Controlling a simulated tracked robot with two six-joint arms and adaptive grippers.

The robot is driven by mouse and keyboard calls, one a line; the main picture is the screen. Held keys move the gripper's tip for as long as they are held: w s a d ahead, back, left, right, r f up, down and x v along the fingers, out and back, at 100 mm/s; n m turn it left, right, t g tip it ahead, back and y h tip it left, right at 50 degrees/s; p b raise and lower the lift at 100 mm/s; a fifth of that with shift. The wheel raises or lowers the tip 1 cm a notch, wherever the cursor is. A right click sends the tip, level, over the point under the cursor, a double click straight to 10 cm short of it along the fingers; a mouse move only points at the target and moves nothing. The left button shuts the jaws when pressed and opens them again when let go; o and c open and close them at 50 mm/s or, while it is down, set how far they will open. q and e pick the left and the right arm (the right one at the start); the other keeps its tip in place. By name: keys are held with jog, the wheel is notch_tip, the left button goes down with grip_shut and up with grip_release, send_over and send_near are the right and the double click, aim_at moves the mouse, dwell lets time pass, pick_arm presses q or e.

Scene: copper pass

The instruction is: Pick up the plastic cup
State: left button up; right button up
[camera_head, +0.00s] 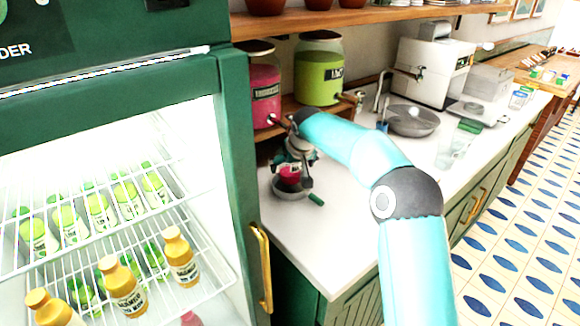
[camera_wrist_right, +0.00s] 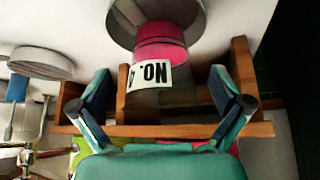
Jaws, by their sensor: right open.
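A clear plastic cup with a "NO." label and a pink band shows between my right fingers in the right wrist view (camera_wrist_right: 150,75). In the head view its pink part (camera_head: 290,173) shows at the counter's left end, partly covered by my gripper. My right gripper (camera_head: 293,162) is at the cup from above and behind. Its two fingers (camera_wrist_right: 160,85) are spread on either side of the cup, with gaps between. Whether they touch it cannot be told. My left gripper is not in view.
A wooden shelf (camera_wrist_right: 205,130) with pink (camera_head: 265,95) and green (camera_head: 318,75) jars is behind. The counter (camera_head: 320,250) in front is clear.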

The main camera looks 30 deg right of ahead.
jog(key=shift+x, duration=1.35)
jog(key=c, duration=1.3)
jog(key=shift+r, duration=0.1)
